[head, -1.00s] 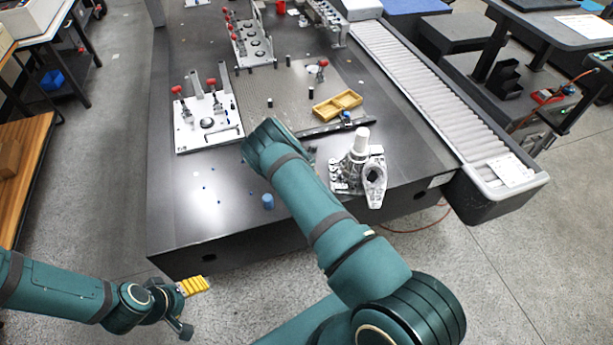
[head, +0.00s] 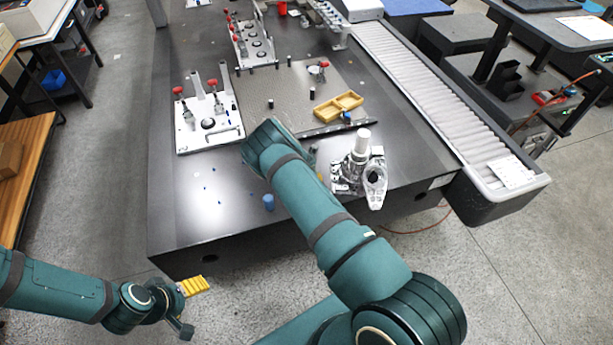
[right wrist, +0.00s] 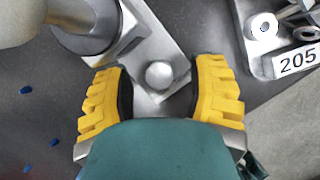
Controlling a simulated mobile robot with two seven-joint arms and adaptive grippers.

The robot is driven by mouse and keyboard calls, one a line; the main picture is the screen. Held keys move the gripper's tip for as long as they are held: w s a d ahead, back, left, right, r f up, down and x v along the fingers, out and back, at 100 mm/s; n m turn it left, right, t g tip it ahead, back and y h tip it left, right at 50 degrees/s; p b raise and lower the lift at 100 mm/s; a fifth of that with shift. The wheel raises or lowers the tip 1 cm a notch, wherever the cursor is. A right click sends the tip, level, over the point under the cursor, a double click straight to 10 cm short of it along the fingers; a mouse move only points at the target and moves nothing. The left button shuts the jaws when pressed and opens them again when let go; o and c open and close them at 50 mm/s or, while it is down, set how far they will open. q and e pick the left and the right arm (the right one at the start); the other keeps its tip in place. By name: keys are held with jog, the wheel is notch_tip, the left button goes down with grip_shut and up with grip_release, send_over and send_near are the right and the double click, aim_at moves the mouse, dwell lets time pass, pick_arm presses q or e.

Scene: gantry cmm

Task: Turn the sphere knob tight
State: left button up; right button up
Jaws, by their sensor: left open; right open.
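A small silver sphere knob (right wrist: 159,75) sits on a flat metal arm in the right wrist view. My right gripper (right wrist: 161,82) is open, with one yellow finger on each side of the knob and a visible gap on both sides. In the head view my right forearm hides the knob and most of this gripper. My left gripper (head: 194,286) is open and empty, low at the left over the floor, clear of the table.
A silver fixture with a white post (head: 361,145) stands right of my right arm. Clamp plates (head: 208,122) and a yellow tray (head: 338,107) lie farther back. A label reading 205 (right wrist: 297,62) is at right.

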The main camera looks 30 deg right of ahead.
jog(key=v, duration=1.1)
jog(key=shift+r, duration=0.3)
jog(key=shift+s, duration=0.1)
